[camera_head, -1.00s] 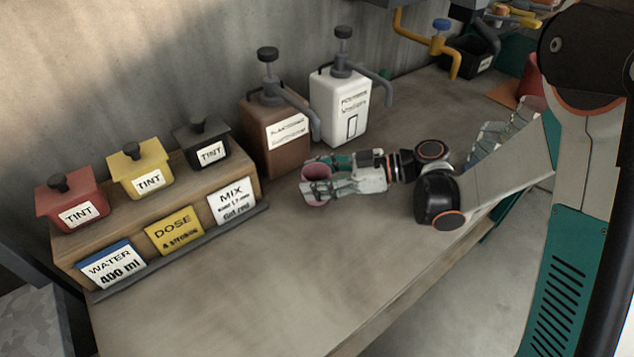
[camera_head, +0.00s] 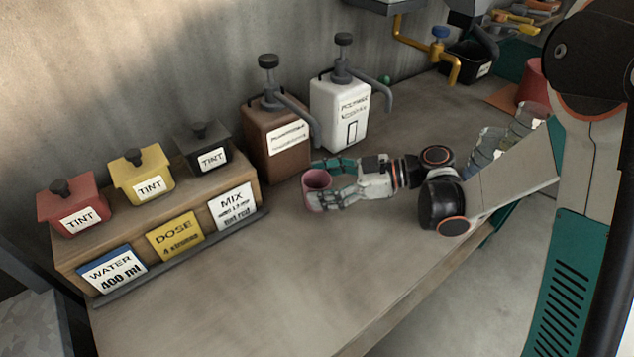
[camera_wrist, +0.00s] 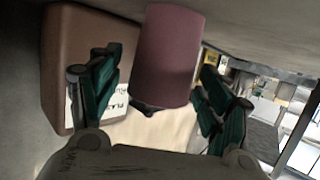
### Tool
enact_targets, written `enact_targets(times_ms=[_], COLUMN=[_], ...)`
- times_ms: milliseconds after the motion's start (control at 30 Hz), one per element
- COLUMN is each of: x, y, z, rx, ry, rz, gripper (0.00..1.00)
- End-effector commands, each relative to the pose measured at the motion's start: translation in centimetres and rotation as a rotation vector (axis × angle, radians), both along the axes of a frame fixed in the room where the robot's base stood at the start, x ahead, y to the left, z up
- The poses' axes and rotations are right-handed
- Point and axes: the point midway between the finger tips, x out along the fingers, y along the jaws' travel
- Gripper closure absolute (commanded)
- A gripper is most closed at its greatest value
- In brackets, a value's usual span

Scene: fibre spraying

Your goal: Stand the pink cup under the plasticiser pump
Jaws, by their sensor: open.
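The pink cup (camera_head: 317,190) stands upright on the workbench, in front of the brown pump container and near the end of its spout. In the wrist view the cup (camera_wrist: 168,55) shows between and beyond the fingers. My gripper (camera_head: 334,185) is open, one finger on each side of the cup, with gaps between fingers and cup in the wrist view (camera_wrist: 160,95). The plasticiser pump (camera_head: 275,135) is the brown container with a dark pump head; its label is hard to read. Its spout (camera_head: 305,118) reaches out above and just behind the cup.
A white pump container (camera_head: 340,112) stands right of the brown one. A wooden rack (camera_head: 165,208) with red, yellow and black tint boxes and cards is at left. A yellow pipe with a blue tap (camera_head: 438,45) is at the back right. The bench front is clear.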

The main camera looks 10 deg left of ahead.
Motion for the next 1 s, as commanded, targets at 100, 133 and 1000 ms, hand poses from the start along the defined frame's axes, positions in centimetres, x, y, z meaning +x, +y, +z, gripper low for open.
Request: enact_targets(times_ms=[100,133,1000], x=[0.3,0.4,0.6], y=[-2.1,-2.6,-6.0], z=[0.9,1.1,1.9], rx=[0.000,0.000,0.000], ry=[0.001,0.001,0.000], rz=[-0.004,-0.003,0.000], gripper=[0.29,0.29,0.29])
